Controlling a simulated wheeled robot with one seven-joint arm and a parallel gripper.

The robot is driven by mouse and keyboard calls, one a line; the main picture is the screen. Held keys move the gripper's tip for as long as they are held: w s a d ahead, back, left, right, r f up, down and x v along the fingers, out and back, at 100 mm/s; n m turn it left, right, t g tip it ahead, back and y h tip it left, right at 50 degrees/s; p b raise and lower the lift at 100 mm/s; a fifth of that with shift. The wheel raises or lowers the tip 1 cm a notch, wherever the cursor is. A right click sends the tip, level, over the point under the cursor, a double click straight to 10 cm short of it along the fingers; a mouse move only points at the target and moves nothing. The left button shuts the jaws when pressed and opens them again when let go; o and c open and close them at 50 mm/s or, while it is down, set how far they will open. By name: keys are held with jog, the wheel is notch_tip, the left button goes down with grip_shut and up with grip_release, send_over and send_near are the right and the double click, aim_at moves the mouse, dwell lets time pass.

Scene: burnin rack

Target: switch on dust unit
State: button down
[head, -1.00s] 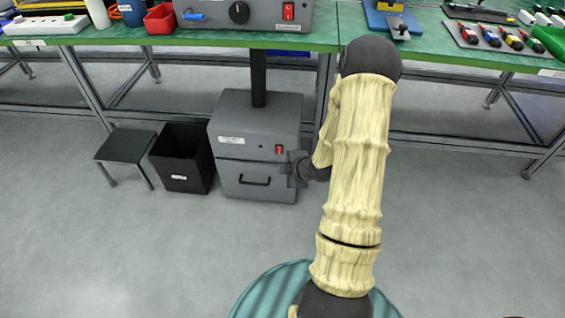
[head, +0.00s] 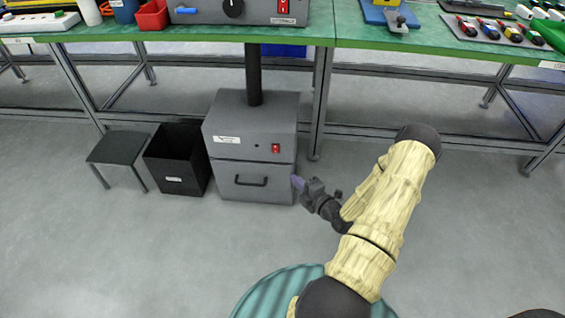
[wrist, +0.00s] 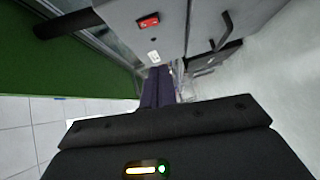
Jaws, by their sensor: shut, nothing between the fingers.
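The dust unit (head: 228,125) is a grey box on the floor under the green bench, with a pipe (head: 253,75) rising from its top. Its red switch (head: 275,148) is on the upper right of the front face, beside a small dark dot. The switch also shows near the top of the wrist view (wrist: 148,22). Its rocker position is too small to tell. My gripper (head: 297,182) is shut and empty, near the unit's lower right edge and below the switch. Its dark fingers (wrist: 158,86) show together in the wrist view, apart from the switch.
A black bin (head: 176,160) and a small dark stool (head: 117,149) stand left of the unit. The bench leg (head: 319,105) rises just right of it. The bench (head: 210,37) carries another grey box with a red switch (head: 283,7). The floor in front is clear.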

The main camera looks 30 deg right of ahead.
jog(key=b, duration=0.4)
send_near(273, 152)
jog(key=w+a, duration=0.3)
jog(key=a, duration=0.1)
jog(key=w+d+b, duration=0.2)
jog(key=d, duration=0.1)
jog(key=shift+w+f, duration=0.3)
jog(key=shift+f, duration=0.05)
jog(key=shift+a+r, duration=0.1)
jog(key=shift+w+a, duration=0.1)
jog(key=shift+w+f+b, duration=0.2)
jog(key=shift+f+b, duration=0.05)
jog(key=shift+b, duration=0.3)
jog(key=shift+r, duration=0.15)
jog(key=shift+s, duration=0.15)
